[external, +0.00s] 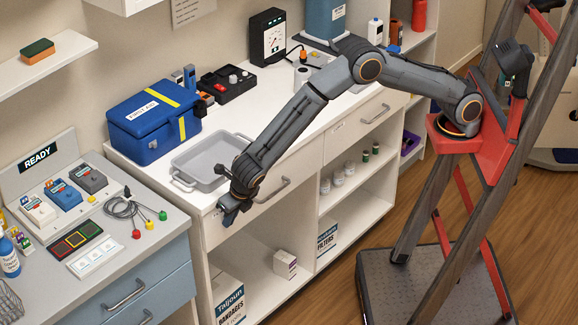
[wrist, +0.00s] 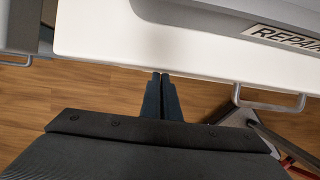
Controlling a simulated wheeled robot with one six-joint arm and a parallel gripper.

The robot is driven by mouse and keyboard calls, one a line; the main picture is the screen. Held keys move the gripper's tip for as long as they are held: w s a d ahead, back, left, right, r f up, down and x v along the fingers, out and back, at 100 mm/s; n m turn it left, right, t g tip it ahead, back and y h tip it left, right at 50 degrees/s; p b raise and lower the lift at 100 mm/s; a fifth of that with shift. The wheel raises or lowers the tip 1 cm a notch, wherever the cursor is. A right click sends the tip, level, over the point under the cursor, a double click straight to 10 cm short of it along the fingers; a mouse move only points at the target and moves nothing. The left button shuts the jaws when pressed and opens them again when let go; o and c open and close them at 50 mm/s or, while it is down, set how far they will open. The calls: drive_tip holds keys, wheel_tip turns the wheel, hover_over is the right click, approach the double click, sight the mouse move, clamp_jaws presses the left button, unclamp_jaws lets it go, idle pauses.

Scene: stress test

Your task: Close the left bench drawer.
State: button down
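The left bench drawer is the white front (external: 300,174) under the left part of the white bench top, with a metal bar handle (external: 272,191). It looks near flush with the bench; I cannot tell if a small gap remains. In the wrist view a bar handle (wrist: 270,103) shows right of my fingers, below a white surface with a partly cut-off "REPAIR" label (wrist: 283,37). My gripper (external: 229,211) is at the drawer's left end, left of the handle. In the wrist view its fingers (wrist: 163,76) are together and empty, tips at the white edge; contact is unclear.
A grey tray (external: 178,183) and blue first aid box (external: 150,130) stand on the bench top near my forearm. The right drawer (external: 362,122) looks flush. Open shelves with boxes lie below. A blue-fronted cabinet (external: 150,283) stands at the left.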

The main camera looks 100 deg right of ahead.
drive_tip(key=shift+w+d+r, duration=0.15)
drive_tip(key=shift+w+d, duration=0.1)
drive_tip(key=shift+d, duration=0.05)
drive_tip(key=s+a+r, duration=0.6)
drive_tip(key=r, duration=0.3)
drive_tip(key=s+d+r+m+g+y, duration=0.1)
drive_tip(key=s+d+m, duration=0.6)
drive_tip(key=s+m, duration=0.2)
drive_tip(key=s+d+r+m+g+y, duration=0.1)
drive_tip(key=s+d+m, duration=0.6)
drive_tip(key=s, duration=0.7)
drive_tip(key=s+d+r+m+g+y, duration=0.1)
drive_tip(key=s+d+m, duration=0.6)
drive_tip(key=s+m, duration=0.4)
drive_tip(key=shift+s, duration=0.45)
drive_tip(key=shift+r, duration=0.1)
